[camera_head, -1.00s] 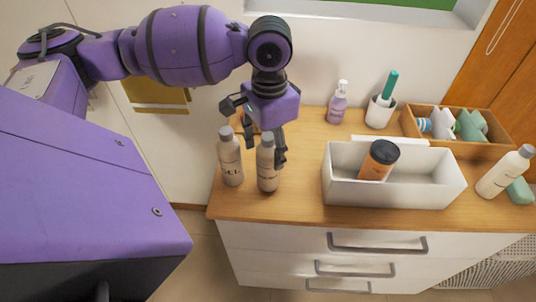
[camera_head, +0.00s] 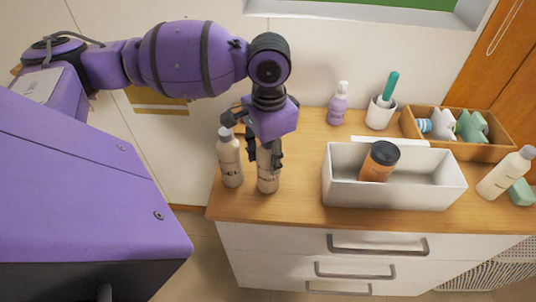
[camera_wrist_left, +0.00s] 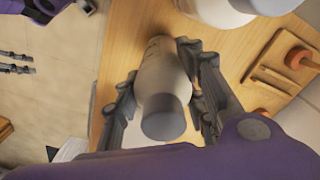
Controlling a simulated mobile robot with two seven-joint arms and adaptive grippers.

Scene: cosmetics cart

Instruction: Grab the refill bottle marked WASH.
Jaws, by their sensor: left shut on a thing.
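My left gripper (camera_head: 265,155) is shut on a pale refill bottle (camera_head: 267,178) with a grey cap, near the left end of the wooden top. The bottle stands upright, its cap and upper part mostly hidden by the fingers. In the left wrist view the fingers lie on both sides of this bottle (camera_wrist_left: 163,85); its marking is too small to read. A second, similar bottle (camera_head: 230,160) stands just left of it, its mark not clearly legible. Dark finger-like parts at the left wrist view's left edge look like my right gripper (camera_wrist_left: 16,63), cut off.
A white bin (camera_head: 430,190) holding an orange jar with a dark lid (camera_head: 379,162) stands to the right. Behind are a lilac pump bottle (camera_head: 338,104), a white cup (camera_head: 380,113) and a wooden tray (camera_head: 490,152). Another grey-capped bottle (camera_head: 503,175) stands far right by a green block (camera_head: 521,192).

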